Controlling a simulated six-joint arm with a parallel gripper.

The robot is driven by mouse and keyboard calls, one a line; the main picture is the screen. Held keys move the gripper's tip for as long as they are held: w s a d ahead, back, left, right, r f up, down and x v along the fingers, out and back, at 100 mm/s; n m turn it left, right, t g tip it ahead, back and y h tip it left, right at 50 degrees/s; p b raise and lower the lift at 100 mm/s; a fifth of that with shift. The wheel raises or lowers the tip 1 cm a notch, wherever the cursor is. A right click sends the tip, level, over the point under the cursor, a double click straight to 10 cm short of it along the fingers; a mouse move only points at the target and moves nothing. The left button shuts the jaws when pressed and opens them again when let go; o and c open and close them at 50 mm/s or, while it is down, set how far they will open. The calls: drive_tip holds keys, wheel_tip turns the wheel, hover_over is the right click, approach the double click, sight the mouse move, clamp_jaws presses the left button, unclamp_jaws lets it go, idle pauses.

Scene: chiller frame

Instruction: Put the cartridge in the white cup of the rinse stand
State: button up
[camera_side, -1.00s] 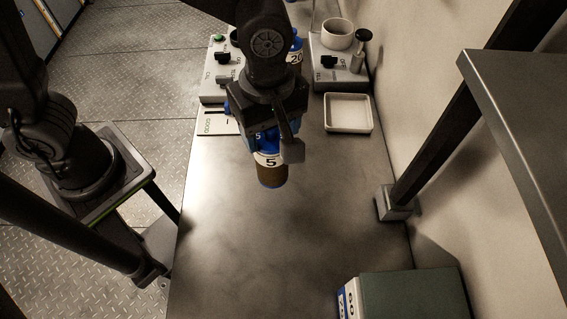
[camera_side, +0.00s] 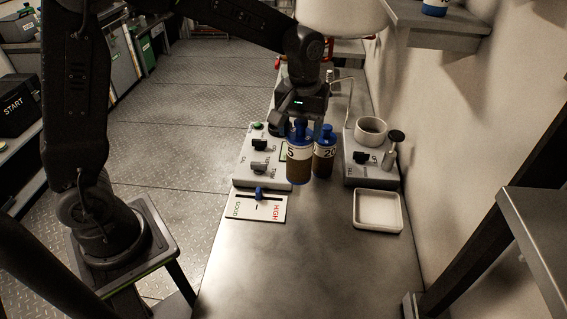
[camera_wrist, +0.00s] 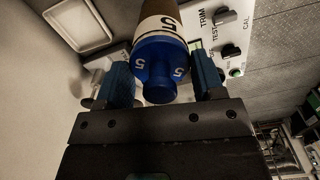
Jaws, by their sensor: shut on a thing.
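My gripper (camera_side: 300,118) is shut on a cartridge marked 5 (camera_side: 298,167), a brown cylinder with a white band and blue cap, hanging about upright. In the wrist view my blue fingertips (camera_wrist: 164,82) are on either side of its blue cap (camera_wrist: 158,62). A second cartridge marked 20 (camera_side: 325,160) stands just right of it; I cannot tell whether they touch. The white cup (camera_side: 371,131) is on the grey rinse stand (camera_side: 366,174), to the right of both cartridges. The cup looks empty, though its bottom is hidden.
A grey control box (camera_side: 262,174) with dark knobs stands left of the cartridges. A GOOD/HIGH gauge card (camera_side: 270,206) with a blue slider lies in front of it. A white square tray (camera_side: 378,226) sits before the rinse stand. The near bench top (camera_side: 300,265) is clear.

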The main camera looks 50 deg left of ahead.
drive_tip(key=w+a+f+m, duration=0.1)
drive_tip(key=w+a+m, duration=0.2)
drive_tip(key=a+m, duration=0.4)
drive_tip(key=m, duration=0.3)
drive_tip(key=shift+w+a, duration=0.35)
drive_tip(key=shift+a, duration=0.05)
idle(0.3)
drive_tip(key=s+d+r+m, duration=0.3)
drive_tip(key=s+d+m, duration=1.2)
drive_tip(key=d+m, duration=0.3)
drive_tip(key=s+d+f, duration=0.4)
drive_tip(key=d+f, duration=0.7)
drive_tip(key=shift+f, duration=0.25)
drive_tip(key=shift+s+f, duration=0.1)
drive_tip(key=shift+f, duration=0.05)
